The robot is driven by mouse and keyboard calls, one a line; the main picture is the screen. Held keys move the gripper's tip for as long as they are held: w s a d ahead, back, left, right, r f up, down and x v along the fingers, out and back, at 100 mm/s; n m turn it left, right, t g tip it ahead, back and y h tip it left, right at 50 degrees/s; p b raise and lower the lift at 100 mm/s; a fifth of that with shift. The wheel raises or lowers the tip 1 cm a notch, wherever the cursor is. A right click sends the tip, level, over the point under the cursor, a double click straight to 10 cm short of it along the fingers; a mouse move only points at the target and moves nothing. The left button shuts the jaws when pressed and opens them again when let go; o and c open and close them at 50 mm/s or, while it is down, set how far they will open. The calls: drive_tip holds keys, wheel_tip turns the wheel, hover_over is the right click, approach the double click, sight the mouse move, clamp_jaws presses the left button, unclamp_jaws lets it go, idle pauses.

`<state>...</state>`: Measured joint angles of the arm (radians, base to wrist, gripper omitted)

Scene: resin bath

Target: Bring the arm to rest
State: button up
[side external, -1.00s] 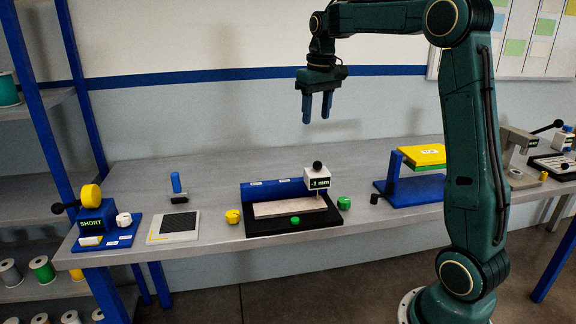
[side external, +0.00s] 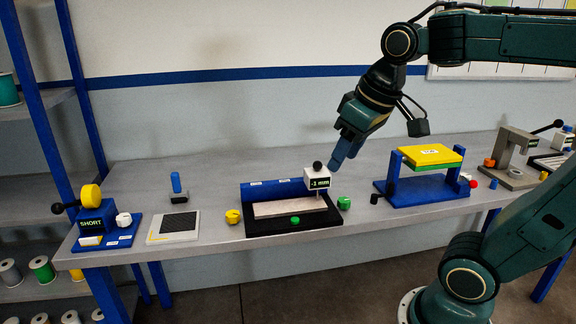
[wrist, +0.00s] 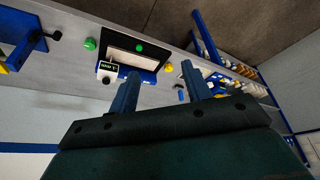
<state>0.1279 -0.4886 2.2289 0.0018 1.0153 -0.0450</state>
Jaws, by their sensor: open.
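My gripper (side external: 343,157) is tilted down and to the left in the side view, with its blue fingers above the bench just right of the small display block (side external: 317,180) reading about "-1 mm". In the wrist view my gripper (wrist: 158,82) shows two fingers spread apart with nothing between them. The jaws are open and empty. The black tray (side external: 262,227) with a blue back wall holds a pale flat slab (side external: 285,208). The fingers look apart from the display block, though the exact gap is hard to tell.
The grey bench (side external: 215,180) carries a blue stand with a yellow-topped plate (side external: 428,155), a blue "SHORT" device (side external: 97,218), a dark-meshed pad (side external: 174,227) and green knobs (side external: 344,203). A shelf (side external: 30,195) with spools stands at left. The space above the bench's left half is clear.

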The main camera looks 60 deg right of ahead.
drive_tip(key=s+a+f+n+t, duration=0.1)
drive_tip(key=s+a+f, duration=0.2)
drive_tip(key=s, duration=0.3)
drive_tip(key=shift+f+y, duration=0.3)
drive_tip(key=shift+f, duration=0.4)
